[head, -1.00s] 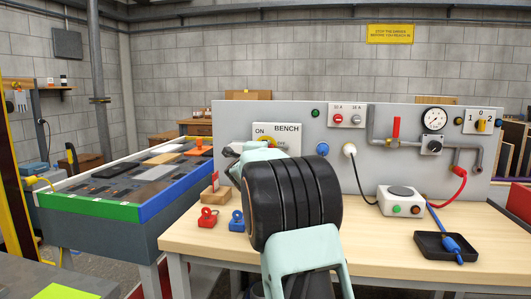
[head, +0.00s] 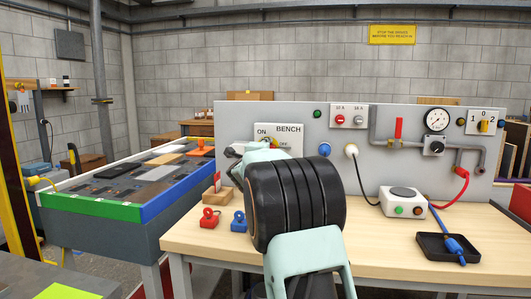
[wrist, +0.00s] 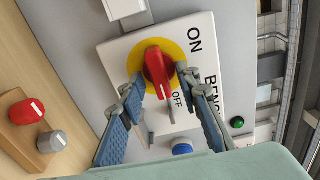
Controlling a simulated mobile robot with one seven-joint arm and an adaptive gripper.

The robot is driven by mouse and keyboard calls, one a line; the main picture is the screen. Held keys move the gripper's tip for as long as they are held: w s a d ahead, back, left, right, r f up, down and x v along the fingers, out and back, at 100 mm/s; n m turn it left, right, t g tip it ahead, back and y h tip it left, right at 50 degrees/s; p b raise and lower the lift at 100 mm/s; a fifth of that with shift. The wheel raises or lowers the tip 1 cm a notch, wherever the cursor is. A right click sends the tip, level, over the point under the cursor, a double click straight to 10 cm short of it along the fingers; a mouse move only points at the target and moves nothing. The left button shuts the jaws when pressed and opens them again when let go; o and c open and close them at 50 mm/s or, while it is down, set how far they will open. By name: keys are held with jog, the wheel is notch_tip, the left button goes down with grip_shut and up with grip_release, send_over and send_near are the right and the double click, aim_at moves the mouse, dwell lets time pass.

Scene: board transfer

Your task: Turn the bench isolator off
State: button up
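The bench isolator is a white plate marked ON, OFF and BENCH (head: 290,130) on the grey upright board. In the wrist view its red handle (wrist: 157,68) sits on a yellow disc (wrist: 178,50). The handle's white-marked end points down in that view, towards the OFF label. My gripper (wrist: 159,75) is at the handle, with one blue-grey finger on each side. The fingers are apart, with small gaps beside the handle visible; contact is unclear. In the head view my arm hides most of the dial and the fingers.
A red padlock (head: 209,218) and a blue padlock (head: 238,221) stand on the wooden bench near a small wooden block (head: 216,197). A blue knob (head: 325,149) is right of the isolator. A white button box (head: 403,200) and black tray (head: 447,248) are farther right.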

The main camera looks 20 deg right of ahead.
jog(key=v, duration=1.2)
